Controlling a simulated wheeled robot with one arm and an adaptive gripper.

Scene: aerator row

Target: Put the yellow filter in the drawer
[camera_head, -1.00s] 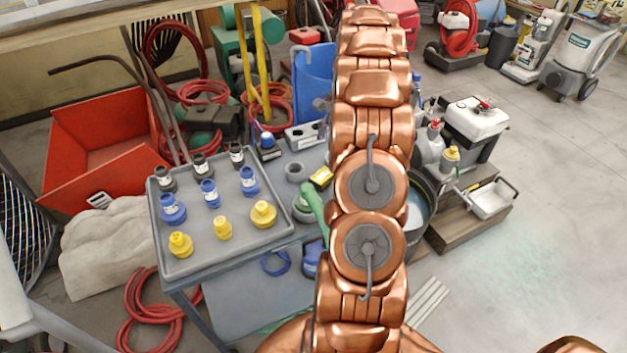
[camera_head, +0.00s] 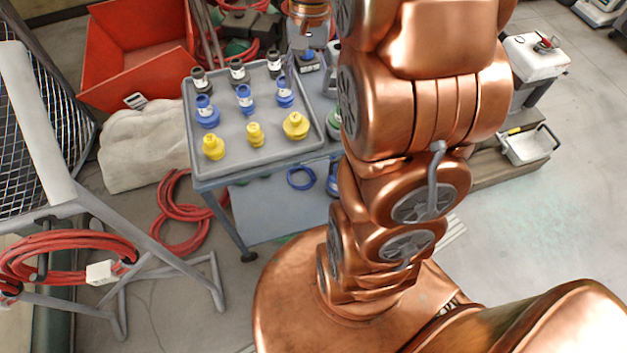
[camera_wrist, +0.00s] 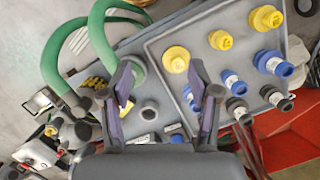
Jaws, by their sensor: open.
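Three yellow filters of different sizes stand in the front row of a grey tray (camera_head: 262,168): left (camera_head: 213,147), middle (camera_head: 254,134) and right (camera_head: 295,126). The wrist view also shows the large round one (camera_wrist: 176,59), the small one (camera_wrist: 221,40) and another (camera_wrist: 266,18), right of and above my fingers. My gripper (camera_wrist: 162,80) is open and empty, above the tray's edge. Its fingers hide part of the tray. In the head view, the end of my arm is over the tray's far right corner. A pale open pan (camera_head: 530,146) with a dark handle is at right; I cannot tell if it is the drawer.
Blue fittings (camera_head: 245,98) and black ones (camera_head: 237,70) stand behind the yellow row. A green hose (camera_wrist: 100,35) curves left of my fingers. A red bin (camera_head: 130,50) is behind the tray and a hose rack (camera_head: 75,205) is at left. The front floor is partly clear.

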